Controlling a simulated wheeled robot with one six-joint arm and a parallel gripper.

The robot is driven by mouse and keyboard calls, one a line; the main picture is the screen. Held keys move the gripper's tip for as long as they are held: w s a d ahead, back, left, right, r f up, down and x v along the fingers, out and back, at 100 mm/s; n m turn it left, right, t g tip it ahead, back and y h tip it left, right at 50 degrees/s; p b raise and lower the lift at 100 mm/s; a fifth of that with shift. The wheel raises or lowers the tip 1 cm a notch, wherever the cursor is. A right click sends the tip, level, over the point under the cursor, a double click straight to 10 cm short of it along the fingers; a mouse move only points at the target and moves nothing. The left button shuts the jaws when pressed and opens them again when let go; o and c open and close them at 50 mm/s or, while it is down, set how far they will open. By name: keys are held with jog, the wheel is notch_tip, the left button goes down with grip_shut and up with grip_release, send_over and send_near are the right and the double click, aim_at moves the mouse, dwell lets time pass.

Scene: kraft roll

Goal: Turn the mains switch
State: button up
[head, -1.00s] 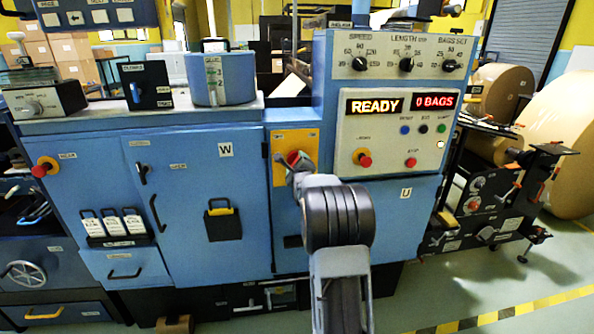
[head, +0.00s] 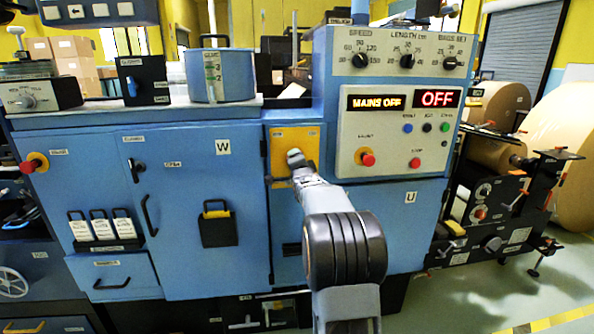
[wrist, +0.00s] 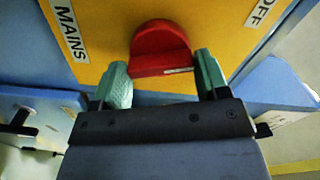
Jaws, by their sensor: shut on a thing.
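The mains switch is a red rotary knob (wrist: 160,48) on a yellow plate (wrist: 100,30). Labels on the plate read MAINS and OFF in the wrist view. My gripper (wrist: 163,82) has one green fingertip on each side of the knob and is shut on it. In the head view my gripper (head: 296,161) is against the yellow plate (head: 310,138) and hides the knob. The left display (head: 376,103) reads MAINS OFF, and the right display (head: 440,98) reads OFF.
The blue cabinet door (head: 180,240) is to the left, with protruding handles. Open floor (head: 470,300) lies at the lower right.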

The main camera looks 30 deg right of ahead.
jog(key=n+b, duration=0.2)
jog(key=n, duration=0.2)
jog(key=shift+n, duration=0.4)
dwell(0.4)
jog(key=o, duration=0.9)
jog(key=shift+o, duration=0.2)
jog(key=v, duration=1.3)
jog(key=shift+s+a+b, duration=0.25)
jog(key=shift+s+b, duration=0.1)
